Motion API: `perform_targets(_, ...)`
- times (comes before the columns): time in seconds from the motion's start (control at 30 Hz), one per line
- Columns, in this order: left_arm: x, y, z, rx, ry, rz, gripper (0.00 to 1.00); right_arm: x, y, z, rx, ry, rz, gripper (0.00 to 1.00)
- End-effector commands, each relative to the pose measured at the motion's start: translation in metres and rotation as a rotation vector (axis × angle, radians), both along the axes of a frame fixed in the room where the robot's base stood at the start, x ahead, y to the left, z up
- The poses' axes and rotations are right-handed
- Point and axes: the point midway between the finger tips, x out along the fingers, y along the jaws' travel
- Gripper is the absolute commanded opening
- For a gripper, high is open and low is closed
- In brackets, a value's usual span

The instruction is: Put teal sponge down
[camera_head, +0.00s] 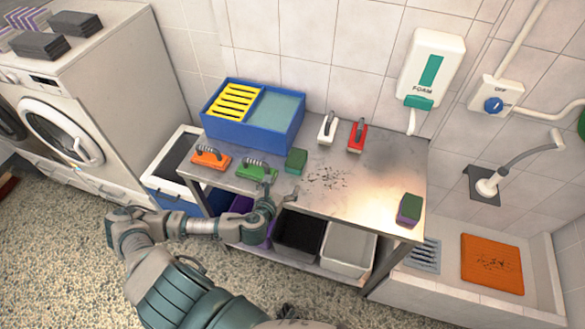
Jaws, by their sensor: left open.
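A teal-green sponge block (296,160) lies on the metal table (375,185), just right of a green-based brush (256,171). My left gripper (281,188) is at the table's front edge, in front of the sponge and brush. Its fingers are spread and nothing shows between them. The sponge is apart from the fingers. A second block, green with a purple side (410,209), stands near the table's right front corner. My right gripper is not in view.
A blue tub (256,138) with a yellow grate (236,101) stands at the back left. Orange (211,157), white (327,128) and red (357,136) brushes lie on the table. Dark specks (327,177) mark its middle. The right part is mostly bare. A sink (450,290) stands at right.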

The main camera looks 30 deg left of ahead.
Motion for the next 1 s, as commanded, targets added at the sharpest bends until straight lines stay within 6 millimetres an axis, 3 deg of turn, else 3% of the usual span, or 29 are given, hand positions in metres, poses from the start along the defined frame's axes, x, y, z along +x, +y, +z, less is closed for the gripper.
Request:
perform_targets(0.13, 0.016, 0.007, -0.010, -0.002, 0.010, 0.020, 0.97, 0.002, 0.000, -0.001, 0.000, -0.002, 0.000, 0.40)
perform_targets(0.5, 0.089, 0.025, -0.041, -0.001, 0.009, 0.018, 0.97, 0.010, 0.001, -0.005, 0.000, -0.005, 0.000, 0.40)
perform_targets(0.77, 0.108, 0.028, -0.048, 0.000, 0.008, 0.014, 0.97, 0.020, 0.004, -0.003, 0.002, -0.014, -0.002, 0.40)
perform_targets(1.0, 0.143, 0.037, -0.064, 0.000, 0.009, 0.016, 0.97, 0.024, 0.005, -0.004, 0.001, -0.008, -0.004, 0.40)
